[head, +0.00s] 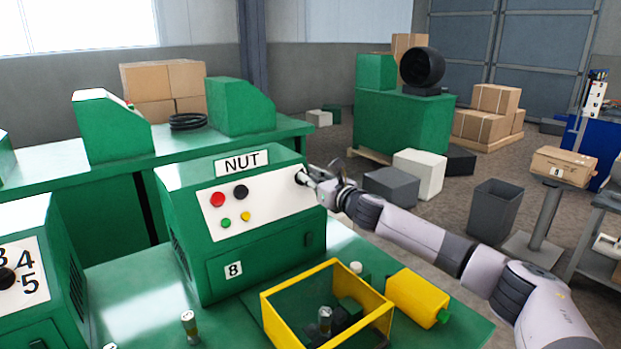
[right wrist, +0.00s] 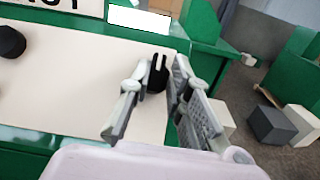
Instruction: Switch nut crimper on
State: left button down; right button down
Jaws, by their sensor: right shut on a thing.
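The green nut crimper (head: 216,282) stands on the green bench, with a NUT sign (head: 241,163) on top and an 8 label on its front. Its white sloped panel (head: 270,200) carries a red button (head: 217,199), a black knob (head: 240,192), and small green and yellow buttons. A black switch handle (right wrist: 157,74) sits at the panel's right end. My right gripper (head: 309,180) is at that end, its fingers (right wrist: 160,83) shut on the black switch handle, partly covering it. The handle looks upright in the right wrist view. My left gripper is not in view.
Another green machine with a numbered dial (head: 22,272) stands at left. A second bench (head: 195,143) is behind. Boxes and bins stand on the floor right.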

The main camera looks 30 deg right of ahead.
jog(key=shift+a, duration=0.35)
jog(key=m+h, duration=0.1)
jog(key=m+p, duration=0.1)
jog(key=m+h, duration=0.1)
jog(key=shift+a+r+m+h+p, duration=0.1)
jog(key=shift+a+m+h+p, duration=0.2)
jog(key=shift+m+p, duration=0.1)
jog(key=m+g+h+p, duration=0.1)
jog(key=m+h+p, duration=0.1)
jog(key=m+p, duration=0.1)
jog(key=r+m+g+h+p, duration=0.1)
jog(key=m+g+h+p, duration=0.1)
jog(key=m+p, duration=0.2)
jog(key=m+g+h+p, duration=0.2)
jog(key=m+h+p, duration=0.1)
jog(key=m+p, duration=0.1)
jog(key=shift+w+a+r+m, duration=0.25)
jog(key=shift+a+m, duration=0.1)
jog(key=shift+m, duration=0.45)
jog(key=m+g+p, duration=0.2)
jog(key=shift+w+r+m+h, duration=0.1)
jog(key=shift+m+h, duration=0.2)
jog(key=shift+h, duration=0.1)
jog(key=shift+m+g+p, duration=0.9)
jog(key=shift+m+p, duration=0.1)
jog(key=shift+m, duration=0.2)
jog(key=shift+d, duration=0.1)
